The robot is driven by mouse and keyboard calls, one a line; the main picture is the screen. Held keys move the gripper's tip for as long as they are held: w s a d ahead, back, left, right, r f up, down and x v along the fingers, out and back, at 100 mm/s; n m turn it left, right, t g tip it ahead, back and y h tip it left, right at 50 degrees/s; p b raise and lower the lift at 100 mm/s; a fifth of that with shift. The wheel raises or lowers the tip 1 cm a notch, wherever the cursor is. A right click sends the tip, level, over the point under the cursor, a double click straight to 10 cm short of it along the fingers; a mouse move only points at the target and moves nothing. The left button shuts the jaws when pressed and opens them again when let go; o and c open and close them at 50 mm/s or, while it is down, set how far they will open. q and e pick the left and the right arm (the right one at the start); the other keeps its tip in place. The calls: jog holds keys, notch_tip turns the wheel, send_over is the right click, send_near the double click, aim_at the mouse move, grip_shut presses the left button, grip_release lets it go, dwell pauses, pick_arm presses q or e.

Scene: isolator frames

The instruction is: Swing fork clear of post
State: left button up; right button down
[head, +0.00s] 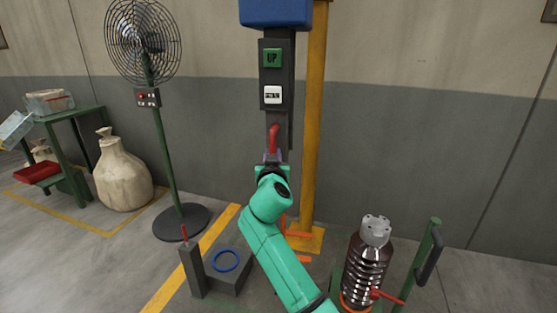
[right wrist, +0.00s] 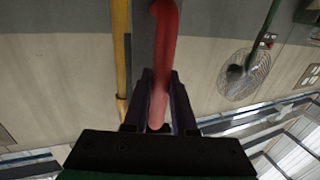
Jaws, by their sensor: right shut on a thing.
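A yellow post (head: 316,110) stands upright by the wall and also shows in the right wrist view (right wrist: 121,50). Orange prongs (head: 299,234), which look like the fork, show low beside the post's foot, partly hidden by my right arm. I cannot tell whether they touch the post. A red handle (head: 273,134) hangs below a dark column with a green UP plate (head: 272,57). My right gripper (head: 271,159) is shut on the red handle. In the right wrist view, the red handle (right wrist: 164,50) runs between the fingers. My left gripper is not in view.
A brown ribbed insulator (head: 365,268) with a grey cap stands at the lower right, beside a green-framed handle (head: 429,258). A dark block with a blue ring (head: 226,261) is at the lower left. A fan (head: 143,41), sack (head: 122,178) and green table (head: 69,116) stand left.

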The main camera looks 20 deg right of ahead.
jog(key=shift+d, duration=0.1)
jog(key=c, duration=0.7)
grip_release()
jog(key=shift+d, duration=0.1)
jog(key=shift+c, duration=0.2)
jog(key=b+v, duration=0.1)
jog(key=v, duration=1.3)
jog(key=shift+s, duration=0.25)
